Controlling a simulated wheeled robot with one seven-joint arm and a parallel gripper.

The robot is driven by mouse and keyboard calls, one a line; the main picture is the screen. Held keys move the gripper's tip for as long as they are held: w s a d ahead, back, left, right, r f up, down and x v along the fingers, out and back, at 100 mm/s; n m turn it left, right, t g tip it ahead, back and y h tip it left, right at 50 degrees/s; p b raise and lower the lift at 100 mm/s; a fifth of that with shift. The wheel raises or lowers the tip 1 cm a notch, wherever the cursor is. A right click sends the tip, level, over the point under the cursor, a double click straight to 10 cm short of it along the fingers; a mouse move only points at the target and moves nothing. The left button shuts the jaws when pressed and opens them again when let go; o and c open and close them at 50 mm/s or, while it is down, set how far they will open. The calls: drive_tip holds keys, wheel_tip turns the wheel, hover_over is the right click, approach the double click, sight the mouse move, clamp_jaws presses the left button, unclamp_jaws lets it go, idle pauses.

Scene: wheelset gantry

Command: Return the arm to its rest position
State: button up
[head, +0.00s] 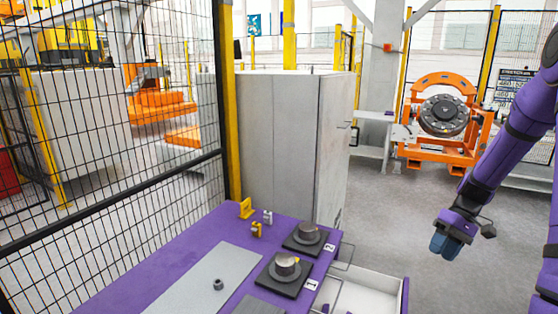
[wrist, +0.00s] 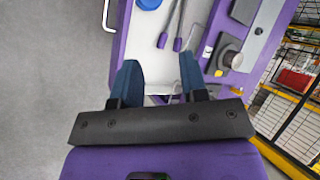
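My purple arm comes in from the right in the head view, and my gripper (head: 446,246) hangs at its end over the floor, to the right of the purple table and apart from it. In the wrist view my gripper (wrist: 160,82) shows two blue fingers set wide apart. Nothing is between the fingertips; the floor and an open drawer lie beyond them.
A purple table (head: 122,266) carries two dark plates with round metal parts (head: 285,265). An open white drawer (head: 372,293) juts out at its right. A grey cabinet (head: 290,140) and mesh fence stand behind. An orange wheelset stand (head: 432,154) is at the back right. Grey floor is clear between.

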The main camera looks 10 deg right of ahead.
drive_tip(key=s+a+r+t+h, duration=0.1)
drive_tip(key=s+a+r+h, duration=0.1)
drive_tip(key=a+r, duration=0.55)
drive_tip(key=s+a+r+t+h, duration=0.1)
drive_tip(key=s+a+r+h, duration=0.3)
drive_tip(key=r, duration=0.6)
drive_tip(key=s+a+r+t, duration=0.5)
drive_tip(key=s+a+r, duration=0.3)
drive_tip(key=s, duration=0.5)
drive_tip(key=shift+a+r+n+t, duration=0.3)
drive_tip(key=shift+a+t, duration=0.1)
drive_tip(key=shift+a, duration=0.65)
drive_tip(key=shift+d, duration=0.1)
